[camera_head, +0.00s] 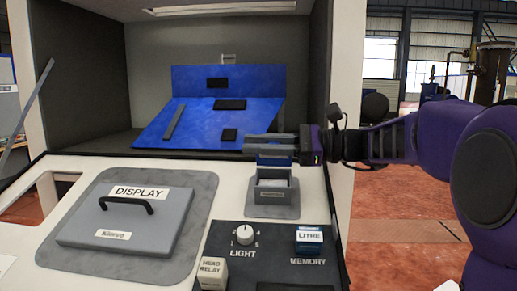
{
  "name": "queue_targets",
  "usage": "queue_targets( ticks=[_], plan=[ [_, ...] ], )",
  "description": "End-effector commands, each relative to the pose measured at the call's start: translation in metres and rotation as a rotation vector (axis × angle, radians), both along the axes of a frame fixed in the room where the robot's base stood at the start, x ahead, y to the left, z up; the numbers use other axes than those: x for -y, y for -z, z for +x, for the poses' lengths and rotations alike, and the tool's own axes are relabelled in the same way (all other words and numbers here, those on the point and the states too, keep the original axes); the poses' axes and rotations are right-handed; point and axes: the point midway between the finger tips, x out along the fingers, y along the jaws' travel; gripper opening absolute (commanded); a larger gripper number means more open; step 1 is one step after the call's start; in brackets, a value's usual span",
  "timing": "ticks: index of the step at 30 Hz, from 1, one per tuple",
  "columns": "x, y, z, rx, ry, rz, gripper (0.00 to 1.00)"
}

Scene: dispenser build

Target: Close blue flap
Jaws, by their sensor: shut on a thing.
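A small grey box (272,190) stands on a grey plate on the white console. A blue flap (275,160) stands raised at the back edge of this box, so the box's top is open. My gripper (268,146) reaches in from the right, with its two grey fingers pointing left across the top of the flap. It is shut on the flap's upper part, which the fingers mostly hide. The exact contact is hard to see.
A large blue panel (190,122) with black blocks lies in the recess behind. A grey lid (125,222) marked DISPLAY with a black handle is at left.

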Motion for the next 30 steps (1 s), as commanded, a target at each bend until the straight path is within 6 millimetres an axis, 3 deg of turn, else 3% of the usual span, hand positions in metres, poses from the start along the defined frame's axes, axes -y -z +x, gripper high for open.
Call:
queue_targets(
  ticks=[30],
  plan=[
    [-0.001, 0.034, -0.035, 0.913, 0.001, -0.032, 0.0]
  ],
)
